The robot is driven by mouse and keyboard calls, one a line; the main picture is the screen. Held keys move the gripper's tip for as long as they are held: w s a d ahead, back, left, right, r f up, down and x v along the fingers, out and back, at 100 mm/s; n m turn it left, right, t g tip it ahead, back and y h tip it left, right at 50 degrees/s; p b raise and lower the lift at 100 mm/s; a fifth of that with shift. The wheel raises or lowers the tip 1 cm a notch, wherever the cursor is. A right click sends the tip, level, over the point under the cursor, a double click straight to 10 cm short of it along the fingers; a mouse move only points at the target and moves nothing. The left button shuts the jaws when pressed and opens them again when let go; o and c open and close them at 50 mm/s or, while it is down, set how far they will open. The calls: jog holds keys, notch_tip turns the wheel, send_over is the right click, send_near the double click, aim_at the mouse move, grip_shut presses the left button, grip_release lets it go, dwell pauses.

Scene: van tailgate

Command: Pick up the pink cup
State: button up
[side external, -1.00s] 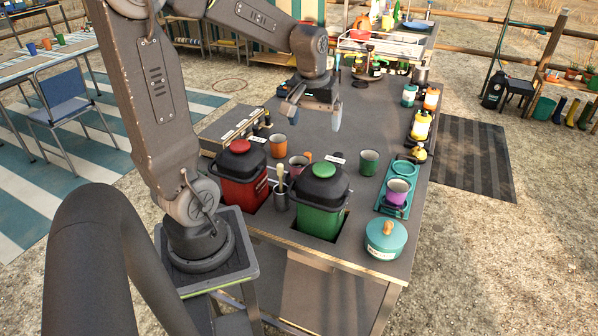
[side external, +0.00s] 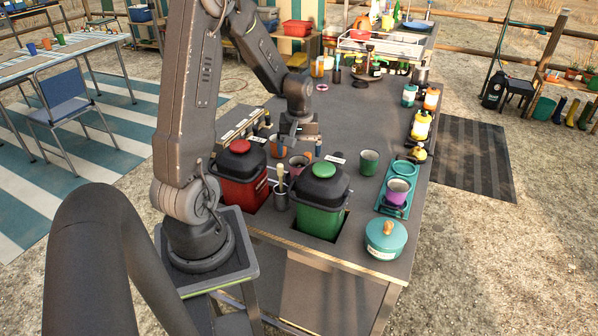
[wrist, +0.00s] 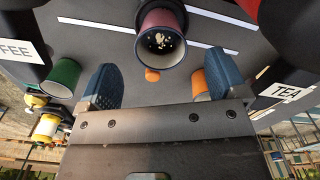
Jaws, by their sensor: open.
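The pink cup (side external: 298,165) stands on the dark counter between the red and green canisters, partly hidden in the side view by the green canister and my gripper. In the wrist view the pink cup (wrist: 160,28) is at the top middle, its pale rim facing the camera and small light bits inside. My gripper (side external: 299,150) is open and empty, fingers pointing down, above and slightly behind the cup. In the wrist view the cup lies ahead of the gap between the blue fingertips (wrist: 159,84), not between them.
An orange cup (wrist: 200,84) is close to the right finger in the wrist view. The red canister (side external: 241,178), green canister (side external: 319,215) and a utensil pot (side external: 280,197) crowd the near side. A green cup (side external: 369,162) stands right.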

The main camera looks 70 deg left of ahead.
aim_at(299, 162)
notch_tip(299, 162, down, 5)
jog(key=shift+a, duration=0.15)
jog(key=shift+c, duration=0.3)
jog(key=c, duration=1.1)
jog(key=shift+r, duration=0.25)
